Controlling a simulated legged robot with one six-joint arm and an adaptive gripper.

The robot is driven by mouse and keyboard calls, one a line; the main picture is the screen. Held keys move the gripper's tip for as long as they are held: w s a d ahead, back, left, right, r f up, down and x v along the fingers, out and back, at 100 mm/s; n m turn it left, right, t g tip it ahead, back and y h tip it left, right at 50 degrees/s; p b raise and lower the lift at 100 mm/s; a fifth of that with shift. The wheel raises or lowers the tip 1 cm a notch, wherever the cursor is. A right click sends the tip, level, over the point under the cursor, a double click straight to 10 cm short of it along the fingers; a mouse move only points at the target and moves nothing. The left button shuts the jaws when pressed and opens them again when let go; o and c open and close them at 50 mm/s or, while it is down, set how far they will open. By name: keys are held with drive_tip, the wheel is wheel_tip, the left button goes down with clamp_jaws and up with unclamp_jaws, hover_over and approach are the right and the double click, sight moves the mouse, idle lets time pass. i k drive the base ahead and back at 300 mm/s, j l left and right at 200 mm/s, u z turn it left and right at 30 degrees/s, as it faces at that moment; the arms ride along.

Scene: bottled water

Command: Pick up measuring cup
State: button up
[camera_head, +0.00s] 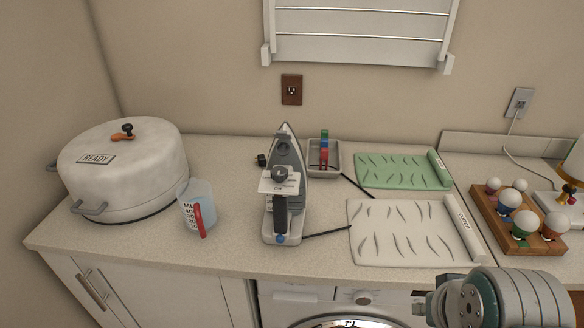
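The measuring cup (191,205) stands upright on the countertop at the left, just right of and in front of the big white pot. It is clear or bluish, with dark markings and a red handle (200,221) on its front right side. Part of my arm shows at the lower right, far from the cup. My gripper's fingers are not in view.
The white lidded pot (127,170) stands close behind the cup. An iron (284,190) stands upright right of it, with bare counter (237,205) between. Further right are a white board (400,231), a green board (398,171), a grey tray (334,160) and a wooden holder (489,212).

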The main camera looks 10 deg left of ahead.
sight(195, 197)
drive_tip(key=u, duration=1.45)
drive_tip(key=i+j+z, duration=0.3)
drive_tip(key=j+z, duration=0.2)
drive_tip(key=z, duration=0.15)
drive_tip(key=i+j+z, duration=0.15)
drive_tip(key=j+z, duration=0.5)
drive_tip(key=i+j, duration=0.05)
